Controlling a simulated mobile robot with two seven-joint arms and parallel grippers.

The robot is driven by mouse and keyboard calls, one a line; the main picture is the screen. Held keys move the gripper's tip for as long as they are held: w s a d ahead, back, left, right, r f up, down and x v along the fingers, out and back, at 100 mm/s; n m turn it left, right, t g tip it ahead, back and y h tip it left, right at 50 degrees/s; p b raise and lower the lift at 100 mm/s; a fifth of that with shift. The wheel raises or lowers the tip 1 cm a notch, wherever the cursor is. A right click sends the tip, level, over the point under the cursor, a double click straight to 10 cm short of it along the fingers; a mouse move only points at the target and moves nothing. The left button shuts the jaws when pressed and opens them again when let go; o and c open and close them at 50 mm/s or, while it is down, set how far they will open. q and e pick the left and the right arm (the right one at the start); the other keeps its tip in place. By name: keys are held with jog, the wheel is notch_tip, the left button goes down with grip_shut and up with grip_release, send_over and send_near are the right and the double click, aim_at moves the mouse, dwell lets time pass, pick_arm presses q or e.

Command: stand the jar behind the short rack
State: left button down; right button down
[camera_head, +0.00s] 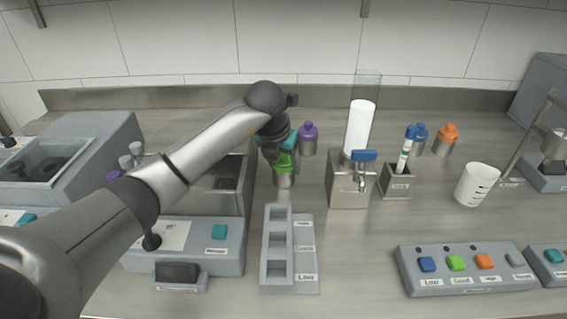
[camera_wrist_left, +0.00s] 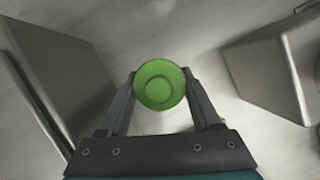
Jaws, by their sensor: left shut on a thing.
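A metal jar with a green lid (camera_head: 284,166) is upright in the head view, beyond the far end of the short grey rack (camera_head: 305,272). My left gripper (camera_head: 280,150) is above it and shut on it. In the left wrist view, the round green lid (camera_wrist_left: 160,85) sits between the two fingers (camera_wrist_left: 160,100). I cannot tell whether the jar's base touches the counter. The short rack has several open, empty slots and labels along its right side. My right gripper is not in view.
A metal dispenser (camera_head: 349,191) with a blue tap stands right of the jar, and a metal-sided machine (camera_head: 243,190) stands left. A purple-lidded jar (camera_head: 308,140) is close behind. Blue-lidded (camera_head: 419,136) and orange-lidded (camera_head: 445,140) jars stand farther right. Counter between rack and jar is clear.

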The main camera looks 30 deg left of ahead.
pick_arm(q)
jog(key=shift+f, duration=0.15)
jog(key=shift+c, duration=0.4)
grip_release()
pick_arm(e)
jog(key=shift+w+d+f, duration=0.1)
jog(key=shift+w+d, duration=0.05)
pick_arm(q)
jog(key=p+v, duration=0.2)
jog(key=v, duration=1)
jog(key=shift+r, duration=0.25)
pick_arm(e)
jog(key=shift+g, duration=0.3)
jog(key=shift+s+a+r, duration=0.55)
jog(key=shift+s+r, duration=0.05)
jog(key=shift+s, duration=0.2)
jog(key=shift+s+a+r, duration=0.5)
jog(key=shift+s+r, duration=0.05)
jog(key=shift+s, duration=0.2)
